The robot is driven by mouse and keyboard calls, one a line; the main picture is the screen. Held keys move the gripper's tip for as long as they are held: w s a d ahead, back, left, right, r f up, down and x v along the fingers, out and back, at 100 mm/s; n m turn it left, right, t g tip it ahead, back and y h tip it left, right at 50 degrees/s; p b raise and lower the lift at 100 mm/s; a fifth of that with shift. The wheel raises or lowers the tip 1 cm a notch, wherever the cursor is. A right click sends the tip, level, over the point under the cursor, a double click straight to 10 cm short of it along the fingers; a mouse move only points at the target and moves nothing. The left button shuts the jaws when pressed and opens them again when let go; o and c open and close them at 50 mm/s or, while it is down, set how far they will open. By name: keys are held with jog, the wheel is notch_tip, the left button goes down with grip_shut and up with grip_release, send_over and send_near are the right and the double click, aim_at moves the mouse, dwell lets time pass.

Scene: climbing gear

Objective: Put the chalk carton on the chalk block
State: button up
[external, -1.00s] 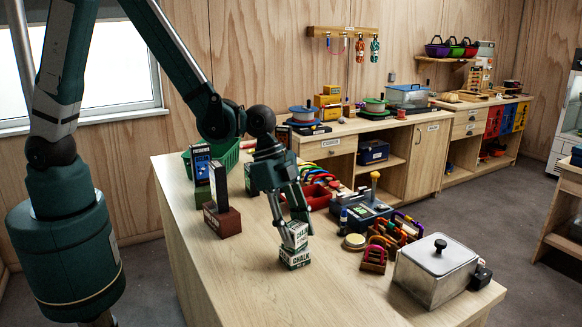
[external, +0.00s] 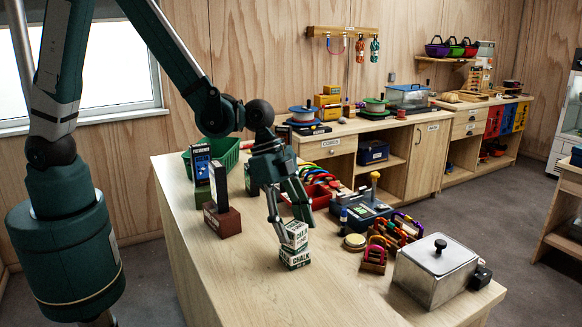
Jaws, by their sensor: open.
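The chalk carton (external: 296,235), a small white and green box, rests on top of the chalk block (external: 295,259), a white and green block lettered CHALK on the counter. The carton sits roughly over the block and looks slightly turned against it. My gripper (external: 291,218) is just above and around the carton's top, fingers pointing down. Its fingers are spread apart, with a gap between the right finger and the carton. Whether the left finger touches the carton is hard to tell.
A metal box with a lid (external: 436,270) stands at the front right. A yellow round tin (external: 355,241) and coloured gear (external: 392,232) lie right of the carton. Dark upright boxes on a brown block (external: 222,219) stand to the left. The counter's left front is clear.

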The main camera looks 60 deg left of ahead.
jog(key=v, duration=1)
jog(key=shift+a+r, duration=0.2)
jog(key=shift+r, duration=0.05)
jog(key=shift+s, duration=0.1)
dwell(0.6)
jog(key=shift+a+r, duration=0.1)
jog(key=s+a+r+n+t, duration=0.1)
jog(key=a+r+n, duration=0.15)
jog(key=a, duration=0.35)
jog(key=s+a+r+n+t+y, duration=0.1)
jog(key=a+r+n, duration=0.1)
jog(key=a+r, duration=0.35)
jog(key=s+a+r+n+t, duration=0.1)
jog(key=a+r+n, duration=0.1)
jog(key=a, duration=0.6)
jog(key=s+a+r+n+t+y, duration=0.1)
jog(key=s+a+r+n, duration=0.1)
jog(key=s+a, duration=0.3)
jog(key=s+a+r+n+t+y, duration=0.1)
jog(key=s+a+n, duration=0.4)
jog(key=a, duration=0.7)
jog(key=shift+s+a+r+t+y, duration=0.3)
jog(key=shift+s+r+y, duration=0.15)
jog(key=shift+s, duration=0.3)
jog(key=shift+f, duration=0.1)
notch_tip(320, 180, down, 6)
jog(key=b, duration=0.6)
